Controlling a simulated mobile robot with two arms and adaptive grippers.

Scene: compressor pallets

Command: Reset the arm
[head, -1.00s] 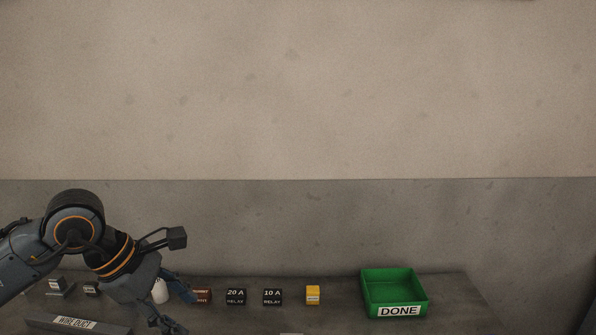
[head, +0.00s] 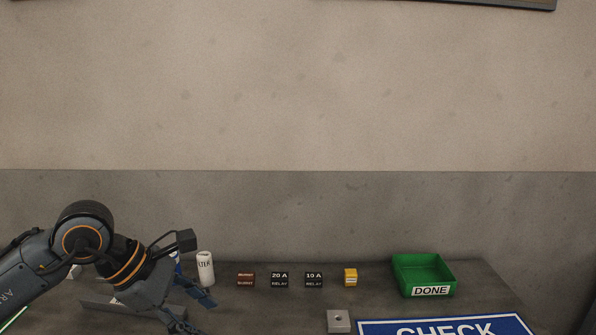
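My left arm comes in from the left over the table, and its gripper (head: 203,314) points down and to the right. Its two dark blue fingers are spread apart with nothing visible between them, so it is open and empty. It is in front of a white cylinder labelled "LTER" (head: 205,268), apart from the row of small parts. My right gripper is out of view.
On the grey table (head: 300,300) stand a brown block (head: 245,280), 20 A relay (head: 280,280), 10 A relay (head: 314,280), yellow block (head: 350,277) and green DONE bin (head: 424,268). A grey block (head: 339,321) and blue CHECK sign (head: 445,328) are at the front.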

